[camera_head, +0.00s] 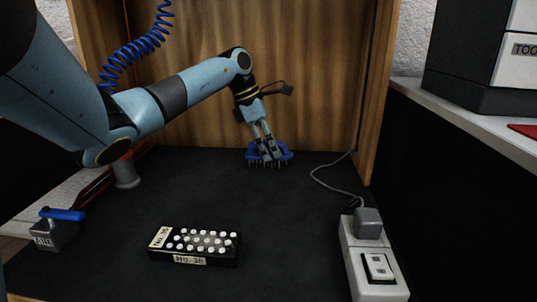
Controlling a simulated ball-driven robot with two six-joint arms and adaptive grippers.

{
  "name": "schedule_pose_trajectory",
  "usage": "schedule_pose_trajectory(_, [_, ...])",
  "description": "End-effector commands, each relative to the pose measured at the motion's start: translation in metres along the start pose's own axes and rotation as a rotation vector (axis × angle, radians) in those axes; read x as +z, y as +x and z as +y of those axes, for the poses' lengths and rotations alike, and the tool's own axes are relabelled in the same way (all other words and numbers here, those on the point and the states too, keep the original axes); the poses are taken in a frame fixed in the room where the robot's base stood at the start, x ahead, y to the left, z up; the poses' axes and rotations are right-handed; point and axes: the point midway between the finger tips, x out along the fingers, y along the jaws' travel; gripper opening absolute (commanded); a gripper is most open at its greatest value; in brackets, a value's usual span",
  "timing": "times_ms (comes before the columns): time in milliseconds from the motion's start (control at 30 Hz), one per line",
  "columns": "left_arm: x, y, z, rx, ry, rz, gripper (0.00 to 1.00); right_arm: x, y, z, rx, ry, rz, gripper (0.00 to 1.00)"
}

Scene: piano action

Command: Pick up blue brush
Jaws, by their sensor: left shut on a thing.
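The blue brush (284,152) is near the back of the dark work surface, in front of the wooden back panel. It has a blue body with dark bristles pointing down. My left gripper (267,154) points down at the brush and is shut on it, with its fingers covering part of the blue body. I cannot tell whether the bristles touch the surface. My right gripper does not show in this view.
A black box with white round studs (206,246), labelled "No. 3b", lies at the front middle. A grey power strip with a switch (377,266) and cable stands at the right. A valve with a blue handle (62,214) is at the left. The dark surface between is clear.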

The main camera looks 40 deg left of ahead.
Motion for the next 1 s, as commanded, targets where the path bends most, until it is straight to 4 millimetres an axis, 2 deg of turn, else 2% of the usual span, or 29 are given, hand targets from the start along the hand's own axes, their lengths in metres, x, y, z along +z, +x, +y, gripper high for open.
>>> schedule_pose_trajectory(67, [0.000, 0.000, 0.000, 0.000, 0.000, 0.000, 0.11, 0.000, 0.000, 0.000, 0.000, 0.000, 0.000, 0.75])
schedule_pose_trajectory(367, [0.001, -0.003, 0.000, 0.000, 0.000, 0.000, 0.11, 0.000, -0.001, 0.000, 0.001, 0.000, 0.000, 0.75])
schedule_pose_trajectory(500, [0.006, -0.015, 0.000, 0.002, 0.001, -0.002, 0.10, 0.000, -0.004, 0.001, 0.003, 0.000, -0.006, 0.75])
schedule_pose_trajectory(667, [0.019, -0.044, 0.000, 0.005, 0.002, -0.004, 0.10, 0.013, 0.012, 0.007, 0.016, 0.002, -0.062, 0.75])
schedule_pose_trajectory(1000, [0.097, -0.057, -0.035, 0.000, 0.004, -0.008, 0.10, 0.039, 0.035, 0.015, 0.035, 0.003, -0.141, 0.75])
